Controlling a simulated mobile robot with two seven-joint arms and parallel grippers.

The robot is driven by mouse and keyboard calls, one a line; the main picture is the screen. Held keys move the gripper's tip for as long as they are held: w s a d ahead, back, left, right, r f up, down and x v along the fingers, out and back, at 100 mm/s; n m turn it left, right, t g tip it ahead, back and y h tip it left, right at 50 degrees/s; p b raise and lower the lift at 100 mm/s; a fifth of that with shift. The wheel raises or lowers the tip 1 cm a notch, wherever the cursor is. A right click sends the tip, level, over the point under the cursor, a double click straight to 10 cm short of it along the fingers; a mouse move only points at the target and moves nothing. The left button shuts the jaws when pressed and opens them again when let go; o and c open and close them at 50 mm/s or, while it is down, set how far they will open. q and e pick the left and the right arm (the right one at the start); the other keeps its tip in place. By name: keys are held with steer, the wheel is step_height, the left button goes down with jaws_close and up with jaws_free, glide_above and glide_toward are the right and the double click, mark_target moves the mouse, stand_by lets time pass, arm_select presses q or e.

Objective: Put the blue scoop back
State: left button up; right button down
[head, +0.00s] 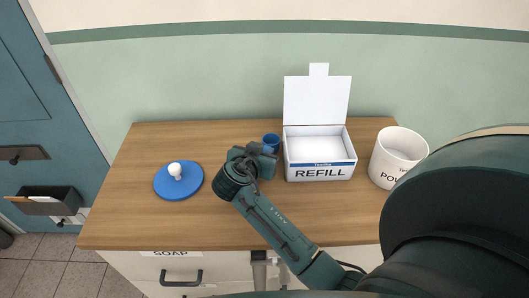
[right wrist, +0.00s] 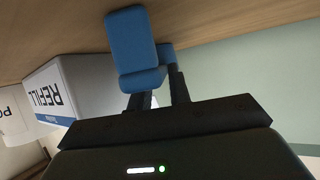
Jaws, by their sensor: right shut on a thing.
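The blue scoop (head: 271,140) shows just past my right gripper (head: 257,156) in the head view, left of the refill box. In the right wrist view the scoop (right wrist: 130,42) sits between the two dark fingers of my right gripper (right wrist: 158,92), which are shut on it. Part of the scoop is hidden behind the gripper in the head view. The white refill box (head: 320,172) stands with its lid up, and its inside looks empty from here. It also shows in the right wrist view (right wrist: 75,88). My left gripper is not in view.
A white tub (head: 384,165) with lettering stands right of the box, its top open. A blue round lid with a white knob (head: 178,182) lies on the left of the wooden counter (head: 140,215). The counter between lid and gripper is clear.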

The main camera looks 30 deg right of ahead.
steer(key=shift+s+a+r, duration=0.1)
steer(key=shift+a, duration=0.05)
steer(key=shift+f, duration=0.2)
steer(key=c, duration=1.3)
jaws_free()
